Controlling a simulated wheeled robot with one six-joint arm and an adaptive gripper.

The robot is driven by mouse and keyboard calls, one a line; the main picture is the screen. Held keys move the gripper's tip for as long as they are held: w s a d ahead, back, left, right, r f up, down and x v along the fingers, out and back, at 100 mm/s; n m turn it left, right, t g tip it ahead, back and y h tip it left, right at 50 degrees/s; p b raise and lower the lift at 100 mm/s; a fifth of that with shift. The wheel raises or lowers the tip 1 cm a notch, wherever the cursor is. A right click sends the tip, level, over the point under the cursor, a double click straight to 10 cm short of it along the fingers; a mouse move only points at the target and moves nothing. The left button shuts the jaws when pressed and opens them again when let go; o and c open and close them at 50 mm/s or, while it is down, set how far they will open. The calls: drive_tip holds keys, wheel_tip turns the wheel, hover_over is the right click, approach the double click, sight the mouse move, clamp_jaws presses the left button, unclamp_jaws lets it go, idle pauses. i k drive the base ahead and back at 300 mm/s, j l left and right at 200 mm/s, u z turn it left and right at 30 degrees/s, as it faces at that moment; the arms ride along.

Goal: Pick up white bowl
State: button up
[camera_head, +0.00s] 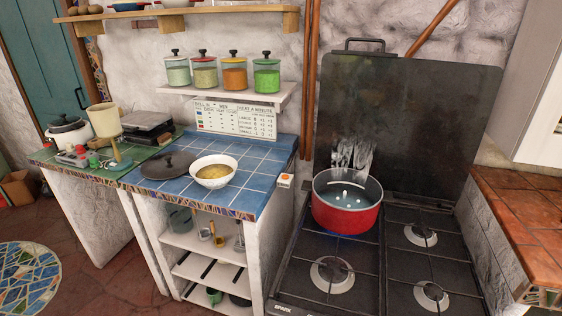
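The white bowl (214,171) stands upright on the blue tiled counter (252,190), near its front edge. It holds something yellowish-brown, like soup or grain; I cannot tell which. My gripper is not in view, so I cannot see where it is relative to the bowl.
A dark lid (168,165) lies just left of the bowl. A red pot (346,207) stands on the black stove (385,262) to the right. Several lidded jars (234,76) stand on a shelf (222,94) above. Blue tiles behind and right of the bowl are mostly clear.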

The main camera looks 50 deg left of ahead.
sight(213, 171)
drive_tip(key=u, duration=1.85)
